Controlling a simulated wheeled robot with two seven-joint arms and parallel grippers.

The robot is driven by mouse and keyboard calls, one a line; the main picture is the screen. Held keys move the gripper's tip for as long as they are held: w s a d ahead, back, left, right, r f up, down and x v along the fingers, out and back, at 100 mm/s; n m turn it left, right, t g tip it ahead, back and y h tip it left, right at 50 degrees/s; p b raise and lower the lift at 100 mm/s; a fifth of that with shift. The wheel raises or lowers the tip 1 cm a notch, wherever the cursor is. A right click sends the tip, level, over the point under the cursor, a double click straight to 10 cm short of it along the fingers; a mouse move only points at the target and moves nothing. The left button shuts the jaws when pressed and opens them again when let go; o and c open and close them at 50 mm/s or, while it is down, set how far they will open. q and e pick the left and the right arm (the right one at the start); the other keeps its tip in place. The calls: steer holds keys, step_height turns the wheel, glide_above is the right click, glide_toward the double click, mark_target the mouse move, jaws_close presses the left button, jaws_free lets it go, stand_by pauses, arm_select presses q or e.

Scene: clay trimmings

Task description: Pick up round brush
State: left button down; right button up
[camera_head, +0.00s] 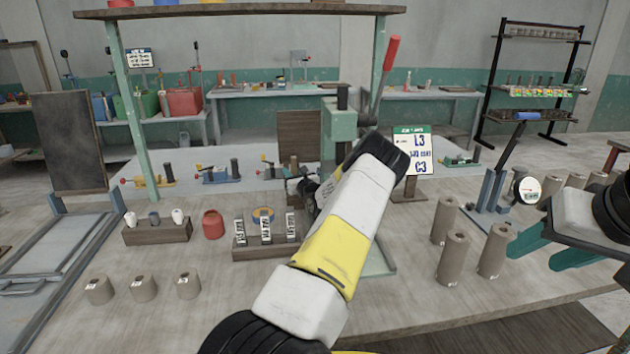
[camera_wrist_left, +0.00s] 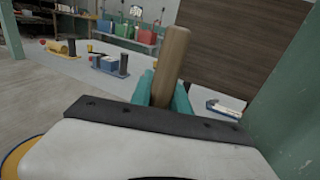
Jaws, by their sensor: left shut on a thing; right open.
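My left gripper (camera_wrist_left: 163,97) is shut on a light-brown wooden handle in the left wrist view. This is likely the round brush (camera_wrist_left: 172,58); the handle stands up nearly upright between the teal fingers, and its lower end is hidden behind the gripper body. In the head view my left arm reaches forward over the bench and hides most of its gripper and the brush. My right gripper (camera_head: 543,250) is open and empty at the right, its teal fingers spread beside the tall clay cylinders.
Tall clay cylinders (camera_head: 453,257) stand at right and short ones (camera_head: 143,288) at front left. A wooden block with labelled pieces (camera_head: 265,248), a red pot (camera_head: 213,224) and a green lever press (camera_head: 339,130) are near my left arm. A dial gauge (camera_head: 527,190) stands at right.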

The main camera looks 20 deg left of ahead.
arm_select(q)
step_height(320, 180, up, 2)
steer(key=v, duration=1.8)
